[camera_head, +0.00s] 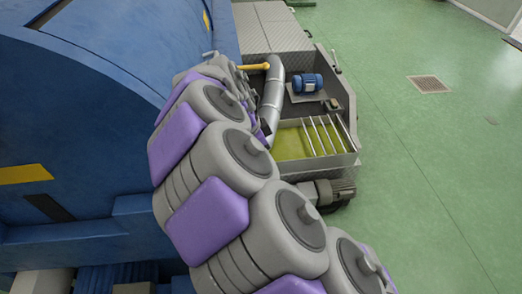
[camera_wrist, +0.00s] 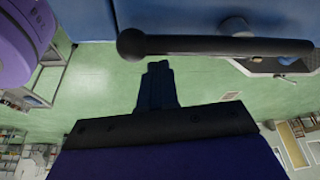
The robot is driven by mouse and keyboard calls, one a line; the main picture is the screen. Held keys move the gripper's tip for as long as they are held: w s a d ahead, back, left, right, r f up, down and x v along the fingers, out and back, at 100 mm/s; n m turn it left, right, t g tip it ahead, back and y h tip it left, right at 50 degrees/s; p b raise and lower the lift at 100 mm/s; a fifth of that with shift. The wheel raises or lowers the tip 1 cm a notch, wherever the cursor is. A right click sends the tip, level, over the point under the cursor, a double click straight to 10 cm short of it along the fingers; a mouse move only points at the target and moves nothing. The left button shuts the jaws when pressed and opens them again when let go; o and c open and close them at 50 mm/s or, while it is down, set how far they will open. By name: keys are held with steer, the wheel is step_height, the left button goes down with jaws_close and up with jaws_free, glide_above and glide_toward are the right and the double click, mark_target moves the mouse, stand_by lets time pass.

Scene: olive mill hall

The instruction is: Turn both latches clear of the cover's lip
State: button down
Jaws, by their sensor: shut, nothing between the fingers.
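In the wrist view, a dark bar with a round knob (camera_wrist: 215,45) at its left end runs across the top, in front of a blue surface (camera_wrist: 200,12). A grey-blue round boss sits behind the bar; it looks like a latch handle. My gripper (camera_wrist: 157,66) is shut and empty, with its dark fingertips just below the bar in the picture. I cannot tell whether they touch it. In the head view, the large blue machine body (camera_head: 90,110) fills the left. My arm hides its right side and my gripper. No second latch or cover lip is clearly visible.
Right of my arm in the head view are a bent metal pipe (camera_head: 272,95), a blue motor (camera_head: 305,83) and a tray of yellow-green liquid (camera_head: 291,144) with bars. A yellow piece (camera_head: 254,67) lies near the pipe.

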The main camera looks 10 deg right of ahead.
step_height(320, 180, up, 10)
steer(key=p, duration=0.2)
stand_by(0.6)
steer(key=shift+d, duration=0.15)
